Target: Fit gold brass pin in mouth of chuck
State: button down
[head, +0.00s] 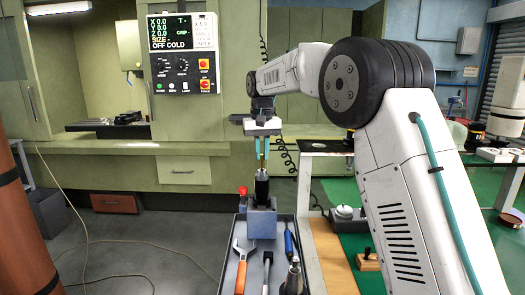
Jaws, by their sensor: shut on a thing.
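My gripper (264,150) points down over the tooling cart, with its teal fingers shut on the thin gold brass pin (263,156). The pin hangs about upright between the fingertips, and its upper part is partly hidden by them. The chuck (262,188) is a dark, upright cylinder with a narrower top, standing on a blue-grey block (262,223). The pin's lower end is right at the chuck's top, roughly in line with it. It is too small to tell whether the tip is inside the mouth or just above it.
The cart tray (222,280) holds an orange-handled wrench (241,276), a blue-handled tool (289,245) and other tools in front of the block. A red-topped item (243,191) stands just left of the chuck. A green machine with a control panel (183,58) stands behind.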

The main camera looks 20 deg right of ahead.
jog(key=shift+f, duration=0.55)
dwell(0.6)
jog(key=c, duration=1.3)
grip_release()
jog(key=shift+c, duration=0.2)
jog(key=shift+r, duration=0.1)
